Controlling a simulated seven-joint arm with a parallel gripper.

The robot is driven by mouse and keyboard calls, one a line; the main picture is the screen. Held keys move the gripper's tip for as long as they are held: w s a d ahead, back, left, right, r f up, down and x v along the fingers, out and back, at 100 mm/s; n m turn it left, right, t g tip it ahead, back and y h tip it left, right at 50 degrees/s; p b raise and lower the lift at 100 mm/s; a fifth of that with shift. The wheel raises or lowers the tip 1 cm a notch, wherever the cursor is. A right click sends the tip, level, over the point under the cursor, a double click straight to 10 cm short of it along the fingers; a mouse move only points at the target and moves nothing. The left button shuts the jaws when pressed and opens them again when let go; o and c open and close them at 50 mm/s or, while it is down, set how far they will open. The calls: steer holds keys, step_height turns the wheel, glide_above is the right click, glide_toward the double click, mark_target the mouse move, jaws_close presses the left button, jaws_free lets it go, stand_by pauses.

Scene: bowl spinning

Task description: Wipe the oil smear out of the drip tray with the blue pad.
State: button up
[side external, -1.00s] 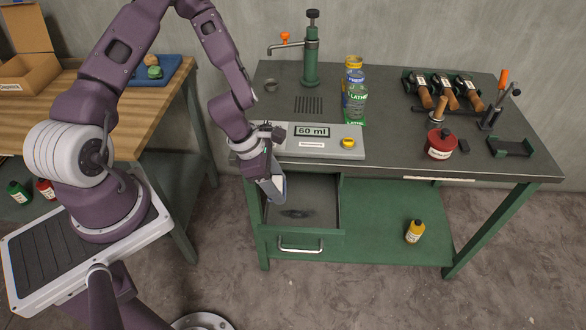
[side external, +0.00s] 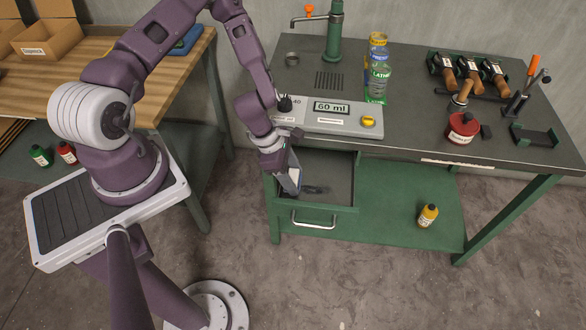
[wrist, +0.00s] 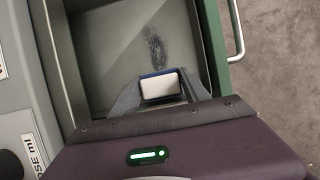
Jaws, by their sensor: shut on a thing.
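The drip tray (side external: 340,172) is an open grey drawer with green sides, pulled out under the bench. A dark oil smear (side external: 316,190) lies on its floor, and the smear also shows in the wrist view (wrist: 154,48). My gripper (side external: 291,181) reaches down into the left part of the tray. It is shut on the pad (wrist: 160,87), which looks whitish with a blue far edge. The pad is just short of the smear's near end in the wrist view. I cannot tell whether the pad touches the tray floor.
A grey unit reading 60 ml (side external: 330,117) with a yellow knob stands on the bench above the tray. The tray's handle (side external: 314,224) is at its front. A yellow bottle (side external: 428,215) stands on the green lower shelf to the right. A red can (side external: 462,128) is on the bench.

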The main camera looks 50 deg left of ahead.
mark_target(340, 192)
steer(key=shift+w+d+f, duration=0.65)
steer(key=shift+w, duration=0.05)
steer(key=shift+c, duration=0.5)
steer(key=shift+w+d, duration=3.3)
steer(key=shift+s+a, duration=4)
steer(key=shift+r, duration=4.1)
steer(key=shift+f, duration=0.2)
